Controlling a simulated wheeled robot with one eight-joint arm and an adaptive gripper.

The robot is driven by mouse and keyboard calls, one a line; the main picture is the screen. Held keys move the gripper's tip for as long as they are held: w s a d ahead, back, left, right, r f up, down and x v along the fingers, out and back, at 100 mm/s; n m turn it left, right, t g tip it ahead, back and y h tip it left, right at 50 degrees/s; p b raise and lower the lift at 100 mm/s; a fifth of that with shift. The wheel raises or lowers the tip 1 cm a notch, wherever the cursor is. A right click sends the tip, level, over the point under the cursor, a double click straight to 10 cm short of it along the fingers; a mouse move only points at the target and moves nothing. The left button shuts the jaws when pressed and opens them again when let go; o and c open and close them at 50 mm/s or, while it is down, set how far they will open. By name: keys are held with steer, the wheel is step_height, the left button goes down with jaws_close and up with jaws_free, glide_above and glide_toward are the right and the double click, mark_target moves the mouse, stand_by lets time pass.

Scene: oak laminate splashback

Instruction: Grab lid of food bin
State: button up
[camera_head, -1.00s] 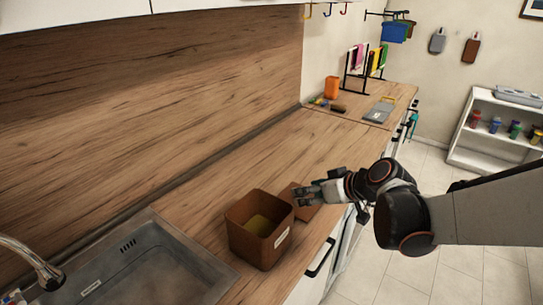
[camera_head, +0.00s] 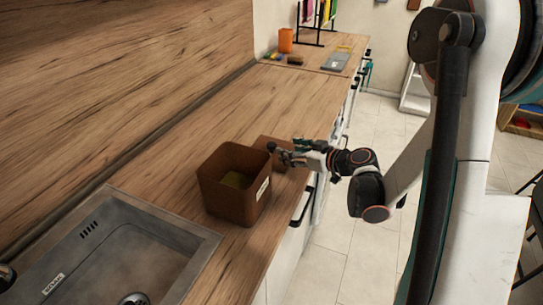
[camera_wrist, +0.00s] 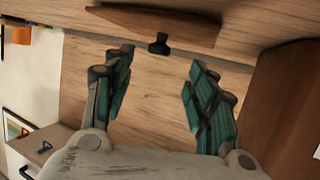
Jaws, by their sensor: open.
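The food bin (camera_head: 222,192) is a brown, open-topped square box with a pale label, standing on the wooden counter beside the sink. A brown wall of it fills the right side of the wrist view (camera_wrist: 275,100). Its lid (camera_head: 263,141) is a flat brown panel just behind the bin, partly hidden by my gripper. In the wrist view the lid (camera_wrist: 140,23) lies at the top, with a black knob (camera_wrist: 158,43) pointing toward my gripper. My gripper (camera_wrist: 160,62) is open and empty, its teal-padded fingers either side of the knob's line. The knob appears just beyond the fingertips; contact is not visible.
A metal sink (camera_head: 130,250) is at the front left. An orange cup (camera_head: 286,40) and small items stand at the counter's far end. The counter behind the lid is clear. A black drawer handle (camera_head: 302,207) sits below the counter edge.

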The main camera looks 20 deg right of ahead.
mark_target(275, 146)
steer(key=b+x, duration=0.3)
steer(key=x, duration=0.5)
steer(key=shift+w+a, duration=0.15)
steer(key=shift+w, duration=0.15)
steer(key=c, duration=1.1)
